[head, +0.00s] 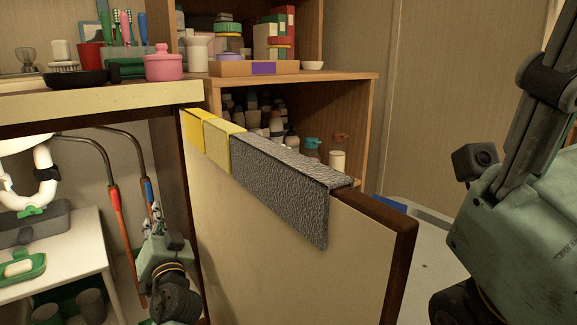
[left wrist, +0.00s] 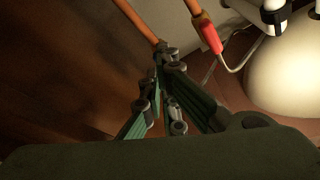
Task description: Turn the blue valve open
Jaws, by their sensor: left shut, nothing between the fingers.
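The blue valve (head: 149,191) sits on the right-hand copper pipe under the counter in the head view. My left gripper (head: 156,212) is shut and empty, its fingertips just below the blue handle in that picture; I cannot tell whether they touch. In the left wrist view my left gripper (left wrist: 164,55) has its fingertips at the end of the visible stretch of a copper pipe (left wrist: 138,20). I cannot make out the blue handle there. A red valve (head: 115,199) is on the neighbouring pipe; it also shows in the left wrist view (left wrist: 208,36). My right gripper is out of view.
An open cabinet door (head: 270,240) with a dark textured cloth (head: 285,185) and yellow cloths (head: 212,140) over its top edge stands right of my left gripper. A white drain pipe (head: 45,175) and a small white table (head: 75,245) are to the left.

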